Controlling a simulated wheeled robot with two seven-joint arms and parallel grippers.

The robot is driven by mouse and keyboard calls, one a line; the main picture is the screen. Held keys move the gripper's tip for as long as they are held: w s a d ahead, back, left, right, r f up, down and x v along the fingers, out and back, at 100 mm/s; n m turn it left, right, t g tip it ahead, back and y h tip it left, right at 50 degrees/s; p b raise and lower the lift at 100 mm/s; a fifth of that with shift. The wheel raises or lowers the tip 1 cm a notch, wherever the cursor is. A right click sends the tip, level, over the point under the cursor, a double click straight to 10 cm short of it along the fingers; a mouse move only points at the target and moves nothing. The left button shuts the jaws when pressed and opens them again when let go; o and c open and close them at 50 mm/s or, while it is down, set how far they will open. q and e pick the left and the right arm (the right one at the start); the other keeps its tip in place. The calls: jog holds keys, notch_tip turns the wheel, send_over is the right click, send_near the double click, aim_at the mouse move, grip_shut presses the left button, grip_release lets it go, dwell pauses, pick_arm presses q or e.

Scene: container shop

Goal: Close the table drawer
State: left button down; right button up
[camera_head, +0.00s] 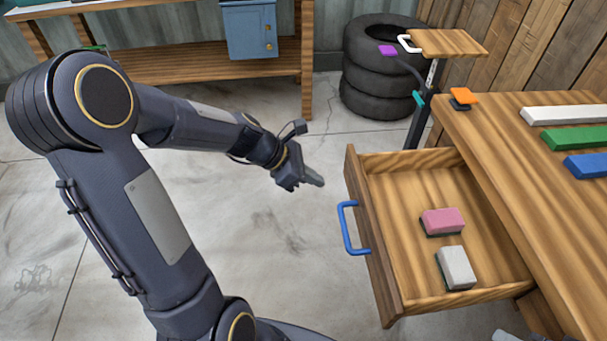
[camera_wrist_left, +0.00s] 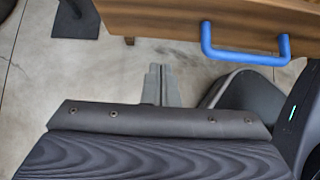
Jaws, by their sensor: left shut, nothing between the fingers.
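The wooden table drawer (camera_head: 376,235) is pulled out from the table (camera_head: 500,170) at the right of the head view. Its front carries a blue handle (camera_head: 348,230). A pink block (camera_head: 442,221) and a white block (camera_head: 457,268) lie inside it. My left gripper (camera_head: 314,179) is shut and empty, to the left of the drawer front and apart from the handle. In the left wrist view the shut fingers (camera_wrist_left: 160,84) point toward the drawer front (camera_wrist_left: 160,18), with the blue handle (camera_wrist_left: 245,56) to their right. My right gripper is not clearly in view.
White, green and blue bars (camera_head: 575,138) lie on the tabletop. A stack of tires (camera_head: 383,70) stands behind, near a stand with a small wooden top (camera_head: 447,42). A workbench with a blue cabinet (camera_head: 249,30) is at the back. Floor left of the drawer is clear.

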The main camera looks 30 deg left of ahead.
aim_at(351, 188)
pick_arm(q)
jog(key=w+d, duration=0.1)
jog(key=w+d+f, duration=0.1)
jog(key=d, duration=0.1)
jog(key=w+d+f, duration=0.1)
jog(key=d, duration=0.1)
jog(key=shift+w+d+f+b, duration=0.1)
jog(key=shift+w+b, duration=0.15)
jog(key=shift+b, duration=0.15)
